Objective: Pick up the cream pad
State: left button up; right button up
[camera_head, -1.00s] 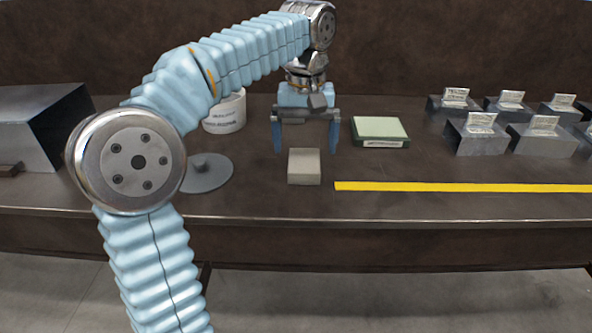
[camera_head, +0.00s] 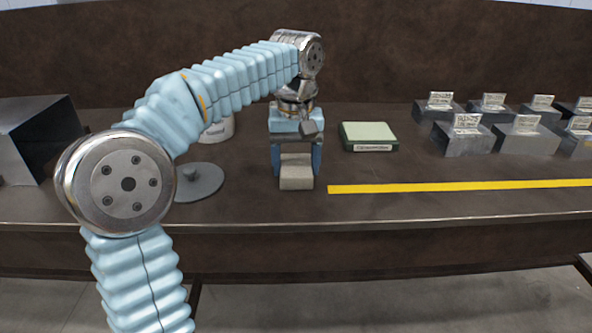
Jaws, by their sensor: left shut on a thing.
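The cream pad (camera_head: 296,172) is a small pale block near the middle of the bench. My left gripper (camera_head: 296,168) comes down over it from behind and is shut on it, with one blue finger against its left side and one against its right. The pad's upper rear part is hidden by the gripper. I cannot tell whether the pad is clear of the bench top. My right gripper is not in view.
A green-topped pad (camera_head: 369,135) with a label lies to the right. A yellow strip (camera_head: 460,186) runs along the bench (camera_head: 400,207). Several labelled metal blocks (camera_head: 464,137) stand at right. A grey lidded disc (camera_head: 199,181), a white container (camera_head: 217,130) and a dark metal block (camera_head: 40,135) are at left.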

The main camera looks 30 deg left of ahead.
aim_at(297, 164)
pick_arm(q)
jog(key=shift+r, duration=0.3)
notch_tip(297, 164, up, 3)
jog(key=shift+f+p, duration=0.15)
jog(key=shift+p, duration=0.3)
jog(key=s+a+r, duration=0.1)
jog(key=s+r, duration=0.8)
jog(key=s, duration=0.5)
jog(key=shift+r, duration=0.35)
